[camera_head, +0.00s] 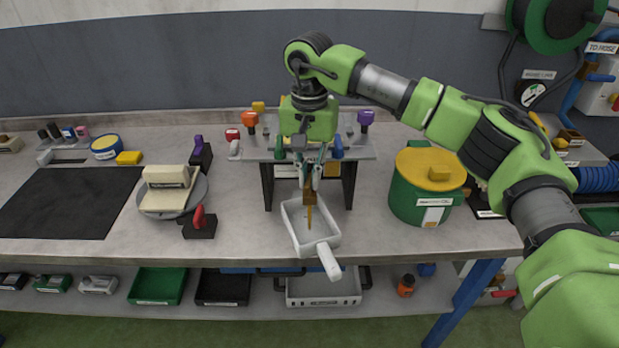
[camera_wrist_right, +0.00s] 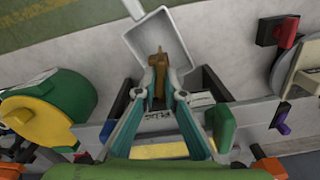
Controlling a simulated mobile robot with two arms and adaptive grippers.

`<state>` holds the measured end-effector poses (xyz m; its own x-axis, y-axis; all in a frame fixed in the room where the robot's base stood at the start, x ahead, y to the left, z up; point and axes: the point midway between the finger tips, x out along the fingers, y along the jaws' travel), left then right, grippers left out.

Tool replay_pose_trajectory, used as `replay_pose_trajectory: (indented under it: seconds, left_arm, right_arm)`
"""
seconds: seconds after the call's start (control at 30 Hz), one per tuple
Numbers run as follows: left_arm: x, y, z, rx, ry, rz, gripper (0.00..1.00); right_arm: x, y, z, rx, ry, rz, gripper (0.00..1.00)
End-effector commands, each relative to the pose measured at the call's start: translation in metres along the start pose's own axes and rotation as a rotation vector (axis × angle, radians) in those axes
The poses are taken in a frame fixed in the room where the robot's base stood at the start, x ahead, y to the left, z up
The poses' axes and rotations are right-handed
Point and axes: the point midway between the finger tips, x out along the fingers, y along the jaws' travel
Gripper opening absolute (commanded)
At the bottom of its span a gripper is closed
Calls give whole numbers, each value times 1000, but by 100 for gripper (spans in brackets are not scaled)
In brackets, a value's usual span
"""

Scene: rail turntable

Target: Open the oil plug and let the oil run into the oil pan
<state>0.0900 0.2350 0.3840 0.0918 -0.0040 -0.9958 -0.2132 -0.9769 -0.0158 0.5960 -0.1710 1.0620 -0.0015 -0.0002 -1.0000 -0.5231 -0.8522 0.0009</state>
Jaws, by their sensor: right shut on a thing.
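My right gripper (camera_head: 312,178) comes down in front of the raised bench stand (camera_head: 267,183). It is shut on a brass oil plug (camera_head: 309,195), and its teal fingers close around the plug in the right wrist view (camera_wrist_right: 157,82). A thin amber strip (camera_head: 309,216) runs from the plug down towards the white oil pan (camera_head: 290,225). I cannot tell if it is running oil or part of the plug. The pan sits below, its handle (camera_head: 328,262) over the bench's front edge. The plug's seat is hidden behind the fingers. My left gripper is not in view.
A green drum with a yellow lid (camera_head: 426,207) stands right of the pan. A round dish with a cream block (camera_head: 172,180) and a red-handled clamp (camera_head: 200,223) stand left. Coloured knobs (camera_head: 250,119) line the stand. The bench front between clamp and pan is clear.

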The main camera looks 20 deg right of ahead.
Motion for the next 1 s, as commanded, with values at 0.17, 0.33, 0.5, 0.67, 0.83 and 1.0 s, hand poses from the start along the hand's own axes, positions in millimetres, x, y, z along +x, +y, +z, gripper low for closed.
replay_pose_trajectory:
  seconds: [0.17,0.33,0.5,0.67,0.83,1.0]
  left_arm:
    - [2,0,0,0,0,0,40]
    - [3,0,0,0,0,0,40]
    - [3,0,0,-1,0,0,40]
    - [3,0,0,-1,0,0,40]
    - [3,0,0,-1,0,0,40]
    - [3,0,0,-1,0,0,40]
  right_arm:
    - [-3,-1,-1,-88,5,-6,0]
    - [-4,-1,-2,-138,6,-6,0]
    - [-4,-1,-2,-160,6,-6,0]
    - [-4,-1,-2,-163,6,-6,0]
    - [-4,-1,-2,-162,7,-7,0]
    - [-4,-1,-2,-162,6,-6,17]
